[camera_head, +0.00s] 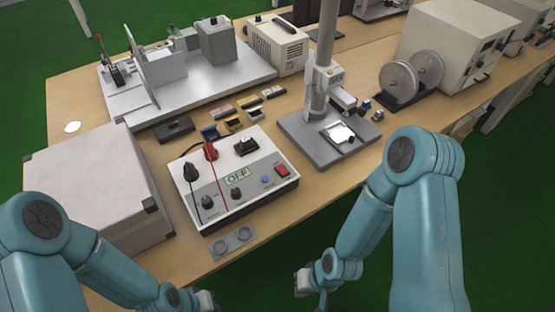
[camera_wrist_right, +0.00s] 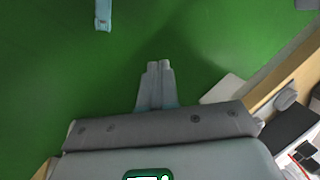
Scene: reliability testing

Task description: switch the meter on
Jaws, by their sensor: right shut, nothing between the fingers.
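The meter (camera_head: 220,200), a light box with dark side edges, sits on the wooden bench in the head view. Its small display (camera_head: 237,177) reads OFF. A red rocker-like switch (camera_head: 282,170) is at its right side. Knobs, a blue button (camera_head: 265,181) and plugs with black and red leads are on its top panel. My right gripper (camera_head: 302,284) is in front of the bench, apart from the meter. In the right wrist view its fingertips (camera_wrist_right: 160,66) are together and empty over green floor. My left gripper (camera_head: 207,300) is at the bottom edge, mostly cut off.
A large grey box (camera_head: 95,180) stands left of the meter. A stand with a grey base (camera_head: 310,150) and column is behind it to the right. A plate with two round sockets (camera_head: 232,242) lies in front. Small coloured blocks (camera_head: 233,125) lie behind.

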